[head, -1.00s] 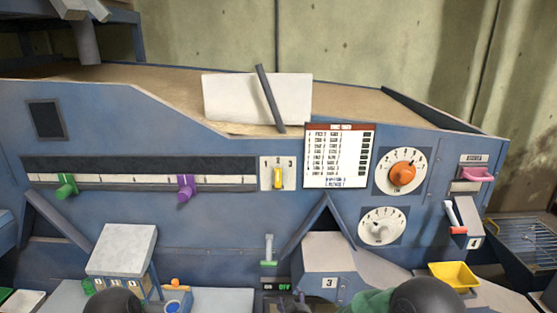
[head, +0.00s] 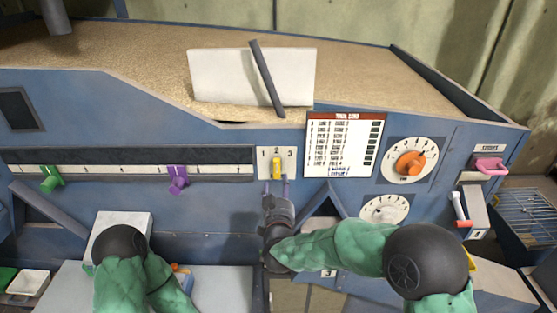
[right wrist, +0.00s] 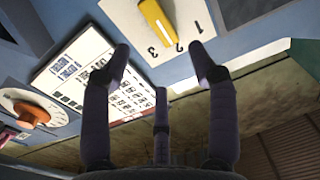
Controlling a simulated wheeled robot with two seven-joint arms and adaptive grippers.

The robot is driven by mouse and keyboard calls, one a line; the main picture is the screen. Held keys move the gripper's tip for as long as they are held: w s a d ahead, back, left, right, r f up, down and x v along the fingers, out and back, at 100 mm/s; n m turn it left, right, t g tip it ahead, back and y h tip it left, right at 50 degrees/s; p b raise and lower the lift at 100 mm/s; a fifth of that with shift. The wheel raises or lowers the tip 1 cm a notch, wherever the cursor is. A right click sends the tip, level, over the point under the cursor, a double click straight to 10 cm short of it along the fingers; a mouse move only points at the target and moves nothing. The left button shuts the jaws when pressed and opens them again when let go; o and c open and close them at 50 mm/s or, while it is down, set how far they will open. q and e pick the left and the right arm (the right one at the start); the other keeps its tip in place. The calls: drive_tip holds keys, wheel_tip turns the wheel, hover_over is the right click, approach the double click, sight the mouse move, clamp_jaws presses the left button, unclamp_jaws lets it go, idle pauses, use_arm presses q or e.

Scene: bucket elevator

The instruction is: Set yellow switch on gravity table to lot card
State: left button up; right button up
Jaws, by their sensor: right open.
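The yellow switch (head: 277,168) sits on a white plate (head: 264,171) marked 1, 2 and 3 on the front of the blue gravity table. Its lever stands about upright, under the 2. It also shows in the right wrist view (right wrist: 157,22). The lot card (head: 340,146), white with a dark red header, is to the right of the plate; its text is too small to read surely. My right gripper (head: 275,183) is open and empty just below the switch. In the right wrist view its fingers (right wrist: 159,58) spread below the switch, apart from it. My left gripper does not show.
An orange dial (head: 410,164) and a white dial (head: 385,209) lie right of the card. A purple slider (head: 177,179) and a green slider (head: 50,180) are to the left. A pink handle (head: 490,165) is at far right.

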sight(279, 169)
drive_tip(key=w+p, duration=0.1)
drive_tip(key=w, duration=0.6)
drive_tip(key=shift+w+p, duration=0.15)
drive_tip(key=shift+p, duration=0.2)
drive_tip(key=shift+w+r, duration=0.1)
drive_tip(key=shift+w, duration=1.25)
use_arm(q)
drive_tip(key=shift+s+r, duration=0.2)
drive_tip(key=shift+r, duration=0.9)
use_arm(e)
drive_tip(key=shift+s, duration=0.1)
drive_tip(key=shift+c, duration=0.5)
drive_tip(key=c, duration=1)
